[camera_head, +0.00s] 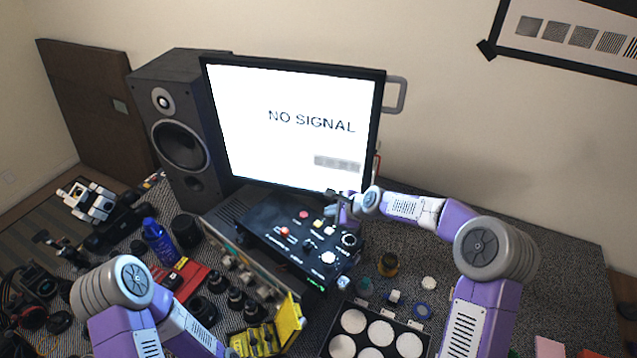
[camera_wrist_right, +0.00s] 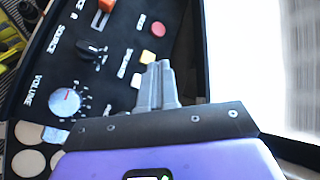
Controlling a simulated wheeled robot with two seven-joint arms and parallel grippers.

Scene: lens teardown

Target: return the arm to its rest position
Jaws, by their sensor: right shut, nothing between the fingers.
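My right arm (camera_head: 408,207) reaches in from the right, and its gripper (camera_head: 343,208) is over the back right part of a black control box (camera_head: 275,243), in front of the monitor. In the right wrist view the fingers (camera_wrist_right: 157,85) are together and empty, above the panel between the volume knob (camera_wrist_right: 66,101) and the red button (camera_wrist_right: 158,29). I cannot tell whether the fingertips touch the panel. My left arm (camera_head: 128,285) shows at the lower left; its gripper is not visible.
A monitor (camera_head: 290,125) reading "NO SIGNAL" stands just behind the box, with a speaker (camera_head: 180,135) to its left. A tray of white discs (camera_head: 376,332), small jars and a yellow case (camera_head: 290,318) are in front. The left side is cluttered.

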